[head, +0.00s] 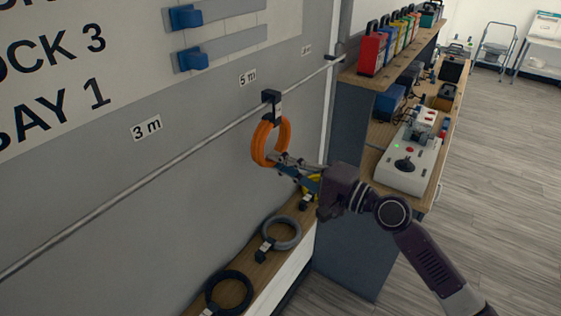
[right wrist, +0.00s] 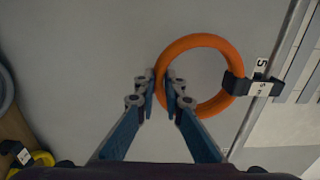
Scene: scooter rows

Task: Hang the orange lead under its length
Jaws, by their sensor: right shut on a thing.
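The orange lead (head: 257,142) is a coiled ring with a black clip (head: 271,97) at its top. The clip is at the thin metal rail (head: 150,179), just below and right of the "5 m" label (head: 247,78). I cannot tell whether the clip is hooked on the rail. My right gripper (head: 281,159) is shut on the ring's lower right side. In the right wrist view, the fingers (right wrist: 168,84) close around the orange ring (right wrist: 200,41); its clip (right wrist: 238,85) overlaps the rail and bears a white tag. My left gripper is out of view.
A "3 m" label (head: 146,128) is farther left, and a smaller, unreadable label (head: 307,49) farther right. Grey (head: 284,231), black (head: 229,291) and partly hidden yellow (head: 311,186) coils lie on the wooden ledge below. A shelf unit (head: 350,225) with coloured boxes stands right.

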